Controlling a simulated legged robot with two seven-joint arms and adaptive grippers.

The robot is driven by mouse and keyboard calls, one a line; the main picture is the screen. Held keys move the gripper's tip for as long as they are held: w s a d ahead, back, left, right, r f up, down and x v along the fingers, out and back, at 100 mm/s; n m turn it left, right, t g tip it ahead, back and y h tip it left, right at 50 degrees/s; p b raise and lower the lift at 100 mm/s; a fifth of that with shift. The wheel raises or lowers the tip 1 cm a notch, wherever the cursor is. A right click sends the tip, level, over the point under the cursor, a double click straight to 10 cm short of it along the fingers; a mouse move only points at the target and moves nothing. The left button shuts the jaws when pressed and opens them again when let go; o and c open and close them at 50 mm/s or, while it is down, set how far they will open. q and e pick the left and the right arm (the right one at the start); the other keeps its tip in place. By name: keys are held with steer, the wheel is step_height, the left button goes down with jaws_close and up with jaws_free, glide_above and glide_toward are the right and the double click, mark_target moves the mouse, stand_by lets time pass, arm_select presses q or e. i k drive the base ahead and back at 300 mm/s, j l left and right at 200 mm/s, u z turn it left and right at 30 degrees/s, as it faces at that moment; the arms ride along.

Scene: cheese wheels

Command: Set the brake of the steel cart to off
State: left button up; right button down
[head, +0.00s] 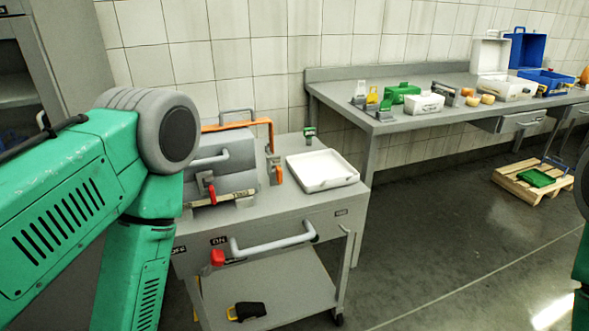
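The steel cart (325,200) stands in front of me, left of centre, with its front panel facing me. A red knob (217,257) on the panel sits just below a dark label that reads ON. Another dark label (178,250), partly hidden by my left arm, lies further left; it seems to end in FF. A pale bar handle (275,245) runs right from near the knob. My green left arm covers the cart's left side, and its gripper is out of view. Only a sliver of my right arm shows at the right edge; its gripper is out of view.
A grey machine (225,165) and a white tray (322,170) stand on the cart top. A black and yellow object (246,311) lies on its lower shelf. A long bench (400,120) with boxes runs along the wall. A pallet (525,185) lies right; the floor between is clear.

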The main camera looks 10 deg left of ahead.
mark_target(217, 259)
steer(key=i+l+u, duration=0.55)
steer(key=l+u, duration=0.15)
steer(key=l, duration=0.15)
